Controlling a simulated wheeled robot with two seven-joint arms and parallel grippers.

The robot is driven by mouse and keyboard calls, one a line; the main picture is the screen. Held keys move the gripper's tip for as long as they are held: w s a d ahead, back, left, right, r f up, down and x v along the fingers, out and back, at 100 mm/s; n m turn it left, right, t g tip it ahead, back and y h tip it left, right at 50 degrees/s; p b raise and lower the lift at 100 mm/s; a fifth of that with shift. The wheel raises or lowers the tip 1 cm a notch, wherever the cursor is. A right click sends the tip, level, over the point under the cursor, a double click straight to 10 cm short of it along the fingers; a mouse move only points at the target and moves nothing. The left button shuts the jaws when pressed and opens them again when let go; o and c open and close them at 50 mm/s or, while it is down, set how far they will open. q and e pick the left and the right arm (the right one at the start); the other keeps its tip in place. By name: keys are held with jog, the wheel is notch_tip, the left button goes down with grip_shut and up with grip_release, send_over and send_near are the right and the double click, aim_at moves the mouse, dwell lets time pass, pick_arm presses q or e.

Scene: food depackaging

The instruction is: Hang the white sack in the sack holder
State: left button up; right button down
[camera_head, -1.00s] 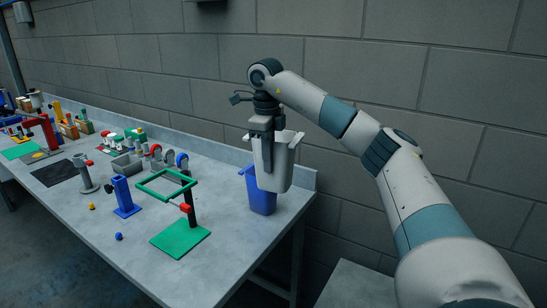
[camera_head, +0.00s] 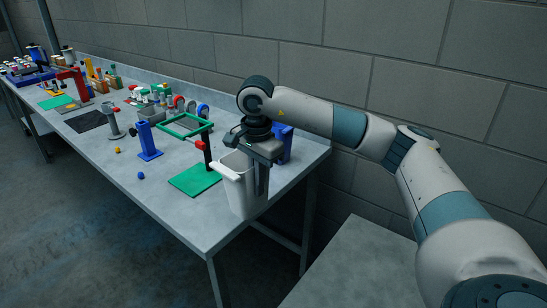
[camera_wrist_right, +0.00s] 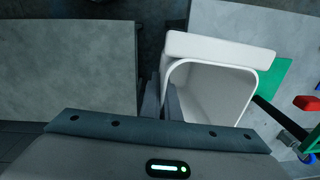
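The white sack (camera_head: 238,190), an open-topped, tapered, bin-like container, hangs upright from my right gripper (camera_head: 261,178). The gripper is shut on its rim wall; in the right wrist view the fingers (camera_wrist_right: 164,100) are at the left side of the sack (camera_wrist_right: 220,50). The sack holder is a green square frame (camera_head: 170,132) on a dark post with a red knob (camera_head: 200,144) and a green base plate (camera_head: 195,180). The sack is apart from the frame, right of and nearer than the post, overlapping the table's front edge in the head view. My left gripper is not in view.
A blue bin (camera_head: 283,140) stands behind my right gripper on the table (camera_head: 150,190). A blue stand (camera_head: 148,142), a blue ball (camera_head: 141,175) and a grey stand (camera_head: 114,125) are left of the holder. A second grey table (camera_head: 350,265) is at the front right, across a gap.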

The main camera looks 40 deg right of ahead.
jog(key=s+a+f+n+b, duration=0.4)
jog(key=s+a+f+n, duration=0.8)
jog(key=s+a+n, duration=0.2)
jog(key=shift+a+f+n+g+y, duration=0.2)
jog(key=shift+a+n+g+y, duration=0.15)
jog(key=shift+n, duration=0.55)
jog(key=shift+d, duration=0.2)
